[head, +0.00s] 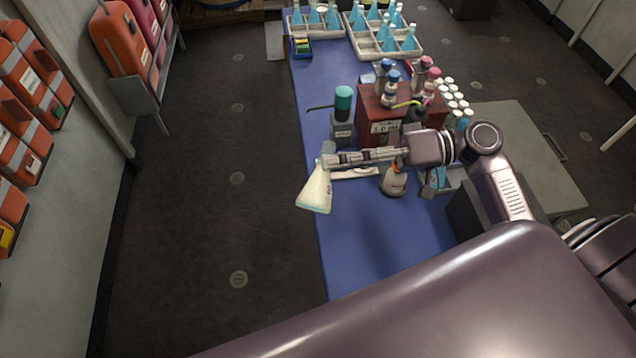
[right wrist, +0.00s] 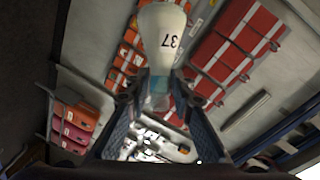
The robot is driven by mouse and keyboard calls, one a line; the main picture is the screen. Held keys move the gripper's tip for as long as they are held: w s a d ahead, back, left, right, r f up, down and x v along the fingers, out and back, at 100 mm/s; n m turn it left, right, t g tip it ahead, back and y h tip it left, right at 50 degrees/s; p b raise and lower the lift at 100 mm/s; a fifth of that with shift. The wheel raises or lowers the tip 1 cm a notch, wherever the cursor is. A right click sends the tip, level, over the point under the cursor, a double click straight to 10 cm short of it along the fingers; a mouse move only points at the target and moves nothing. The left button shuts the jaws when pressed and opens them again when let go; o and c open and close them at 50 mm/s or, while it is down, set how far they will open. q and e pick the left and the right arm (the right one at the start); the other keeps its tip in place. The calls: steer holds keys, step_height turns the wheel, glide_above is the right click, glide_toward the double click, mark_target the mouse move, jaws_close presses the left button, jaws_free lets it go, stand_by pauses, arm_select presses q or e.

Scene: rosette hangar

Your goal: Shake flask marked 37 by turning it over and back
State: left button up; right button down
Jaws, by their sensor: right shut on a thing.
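The flask marked 37 (head: 315,191) is a pale cone-shaped flask, held above the left edge of the blue-topped table (head: 365,245). In the head view its wide base points down and slightly left, with its neck up. In the right wrist view the flask (right wrist: 163,38) shows its number 37, and its neck runs between the two fingers. My right gripper (head: 328,160) is shut on the neck; in the right wrist view the fingers (right wrist: 155,100) stand on both sides of it. My left gripper is not in view.
A red-brown box (head: 373,124) with bottles stands behind the arm, beside a grey stand with a green-capped bottle (head: 343,104). A small orange-necked bottle (head: 393,183) is under the arm. Trays of blue flasks (head: 386,50) are at the back. The near tabletop is clear.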

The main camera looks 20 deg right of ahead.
arm_select(q)
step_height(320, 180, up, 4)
steer(key=p, duration=0.3)
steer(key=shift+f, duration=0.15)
arm_select(e)
steer(key=m+y, duration=0.1)
steer(key=m, duration=0.2)
steer(key=m+t+y, duration=0.1)
steer(key=m, duration=0.3)
steer(key=m+y, duration=0.1)
steer(key=m, duration=0.2)
steer(key=shift+r+t+y, duration=0.1)
steer(key=shift+t+y, duration=0.2)
steer(key=shift+t, duration=0.1)
arm_select(q)
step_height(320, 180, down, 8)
steer(key=b, duration=0.8)
arm_select(e)
steer(key=n+h, duration=0.1)
steer(key=n, duration=0.3)
steer(key=n+g+h, duration=0.1)
steer(key=n+h, duration=0.1)
steer(key=n, duration=0.2)
steer(key=n+h, duration=0.2)
steer(key=n, duration=0.2)
steer(key=shift+n+g, duration=0.3)
steer(key=shift+n, duration=0.1)
